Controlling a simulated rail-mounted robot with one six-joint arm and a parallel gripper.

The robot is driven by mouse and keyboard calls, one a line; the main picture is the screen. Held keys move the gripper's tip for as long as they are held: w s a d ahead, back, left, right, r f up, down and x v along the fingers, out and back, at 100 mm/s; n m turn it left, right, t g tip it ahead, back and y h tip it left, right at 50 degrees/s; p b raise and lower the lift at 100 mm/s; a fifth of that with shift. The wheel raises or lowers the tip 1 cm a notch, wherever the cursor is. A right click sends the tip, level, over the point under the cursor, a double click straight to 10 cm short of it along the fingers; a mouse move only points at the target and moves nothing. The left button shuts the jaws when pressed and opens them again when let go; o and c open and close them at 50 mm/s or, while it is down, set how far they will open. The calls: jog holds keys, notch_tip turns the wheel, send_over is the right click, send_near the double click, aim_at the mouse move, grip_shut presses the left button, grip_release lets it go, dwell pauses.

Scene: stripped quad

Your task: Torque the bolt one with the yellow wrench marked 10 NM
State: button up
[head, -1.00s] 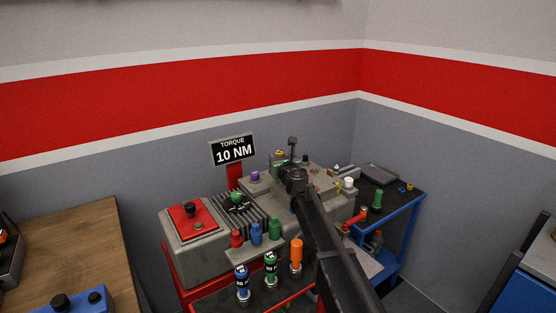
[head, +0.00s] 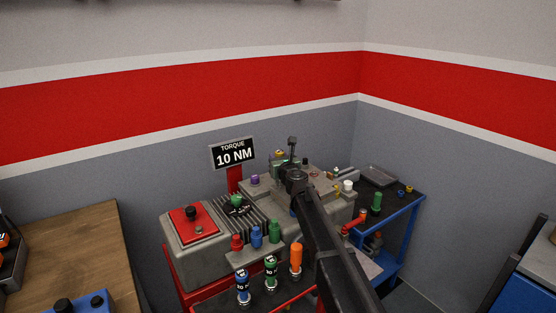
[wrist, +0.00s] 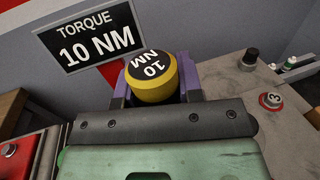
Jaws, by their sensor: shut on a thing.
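The yellow wrench (wrist: 152,82) has a black top marked 10 NM. My gripper (wrist: 155,92) is shut on it, with a purple finger on each side of the yellow cap. The shaft and lower end of the wrench are hidden below the cap and my gripper. In the head view my gripper (head: 284,166) is over the far part of the grey engine block (head: 325,205), and a small yellow top (head: 280,153) shows there. Bolt one cannot be made out. A red-rimmed disc marked 3 (wrist: 270,100) lies on the grey surface at right in the wrist view.
A sign reading TORQUE 10 NM (head: 233,153) stands behind the block. Blue (head: 243,287), green (head: 271,273) and orange (head: 296,258) upright tools stand in front. A blue-framed cart (head: 405,225) is at right. A black-capped post (wrist: 249,60) stands beyond my gripper.

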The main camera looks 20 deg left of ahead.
jog(key=shift+r+p, duration=1.15)
jog(key=shift+r, duration=0.2)
notch_tip(320, 180, up, 4)
jog(key=p, duration=0.4)
jog(key=shift+r, duration=0.1)
